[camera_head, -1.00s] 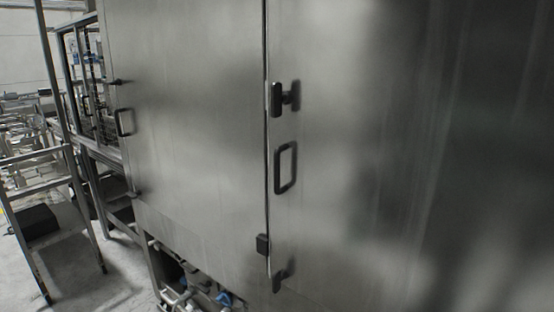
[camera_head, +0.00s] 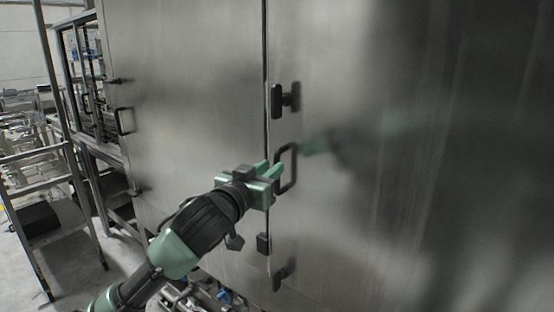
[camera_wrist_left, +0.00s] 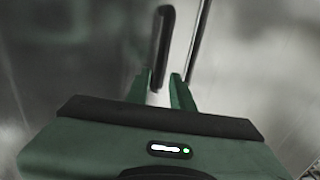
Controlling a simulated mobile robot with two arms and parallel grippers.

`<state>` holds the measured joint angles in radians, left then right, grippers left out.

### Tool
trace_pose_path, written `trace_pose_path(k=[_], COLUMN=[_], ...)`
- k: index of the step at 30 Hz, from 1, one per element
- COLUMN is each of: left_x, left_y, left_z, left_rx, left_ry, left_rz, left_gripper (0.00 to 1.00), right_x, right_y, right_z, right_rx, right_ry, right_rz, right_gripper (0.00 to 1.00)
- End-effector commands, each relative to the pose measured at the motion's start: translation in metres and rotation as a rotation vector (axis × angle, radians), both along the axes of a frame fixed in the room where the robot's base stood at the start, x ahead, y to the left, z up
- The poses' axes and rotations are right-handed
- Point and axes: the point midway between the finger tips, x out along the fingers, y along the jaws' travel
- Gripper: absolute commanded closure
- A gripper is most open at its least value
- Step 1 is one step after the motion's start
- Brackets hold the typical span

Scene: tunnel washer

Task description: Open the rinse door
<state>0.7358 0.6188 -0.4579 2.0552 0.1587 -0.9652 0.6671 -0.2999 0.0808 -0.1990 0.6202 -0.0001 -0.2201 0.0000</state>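The rinse door appears to be the right stainless steel panel (camera_head: 340,220), closed along a vertical seam. Its black D-shaped handle (camera_head: 291,168) stands beside the seam, upright. My left gripper (camera_head: 271,170) is at the handle's left side, its green fingers pointing toward it. In the left wrist view the two fingers (camera_wrist_left: 162,90) are apart, with the lower part of the handle (camera_wrist_left: 162,45) just ahead of the left fingertip. I cannot tell whether they touch. My right gripper is not in view.
A black latch (camera_head: 284,99) sits above the handle, with further latches (camera_head: 264,244) below along the seam. The left panel (camera_head: 190,100) has its own handle (camera_head: 122,121). A metal frame (camera_head: 40,180) stands at far left, with pipes under the machine.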

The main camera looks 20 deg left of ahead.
Motion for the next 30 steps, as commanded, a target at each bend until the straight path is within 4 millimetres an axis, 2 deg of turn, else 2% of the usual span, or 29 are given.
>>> trace_pose_path(k=[3,7,12,18,19,21,30], left_x=[0.019,0.034,0.041,0.041,0.041,0.041,0.041], left_y=[-0.003,-0.005,-0.007,-0.007,-0.007,-0.007,-0.006], left_z=[0.003,0.002,0.0,-0.001,-0.001,-0.001,-0.001], left_rx=[0.0,0.0,0.001,0.001,0.001,0.001,0.001], left_ry=[0.002,0.001,0.001,0.001,0.001,0.001,0.001], left_rz=[0.0,0.001,0.0,0.0,0.0,0.0,0.0], left_gripper=[0.77,0.77,0.77,0.77,0.83,1.0,1.0], right_x=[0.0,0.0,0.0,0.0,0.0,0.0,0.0], right_y=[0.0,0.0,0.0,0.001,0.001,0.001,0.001], right_z=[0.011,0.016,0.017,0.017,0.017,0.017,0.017], right_rx=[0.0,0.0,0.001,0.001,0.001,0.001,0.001], right_ry=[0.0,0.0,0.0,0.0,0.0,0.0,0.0], right_rz=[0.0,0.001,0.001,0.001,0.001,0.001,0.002], right_gripper=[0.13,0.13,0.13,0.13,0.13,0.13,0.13])
